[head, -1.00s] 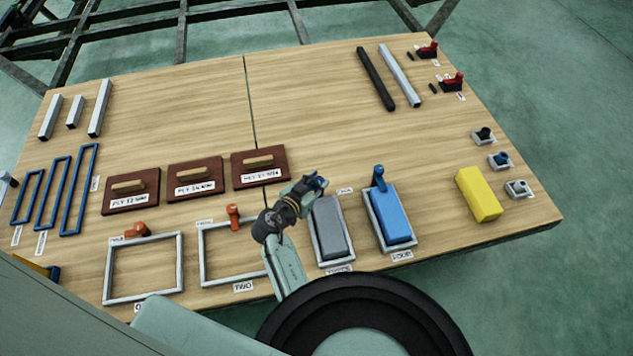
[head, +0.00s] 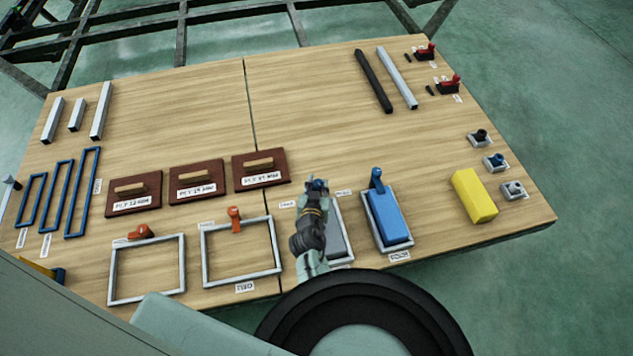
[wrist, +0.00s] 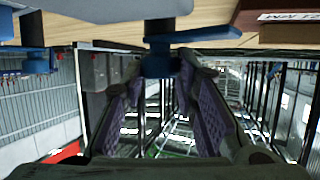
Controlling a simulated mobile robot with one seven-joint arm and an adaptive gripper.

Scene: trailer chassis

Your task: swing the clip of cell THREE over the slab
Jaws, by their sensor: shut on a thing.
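Cell THREE's grey slab (head: 340,238) lies in its light metal frame (head: 346,262) in the head view, with its left part hidden behind my arm. Its blue clip (head: 320,184) shows at my fingertips at the frame's far end. In the wrist view the clip's round blue knob (wrist: 160,64) sits between the purple finger pads, under a flat blue arm. My gripper (head: 317,187) is shut on the clip. The head view does not clearly show the clip's angle over the slab.
Cell FOUR holds a blue slab (head: 389,217) with an upright blue clip (head: 377,178), close on the right. Empty frame TWO (head: 241,283) with an orange clip (head: 235,219) is on the left. Brown plates (head: 260,169) lie beyond. A yellow block (head: 474,195) is further right.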

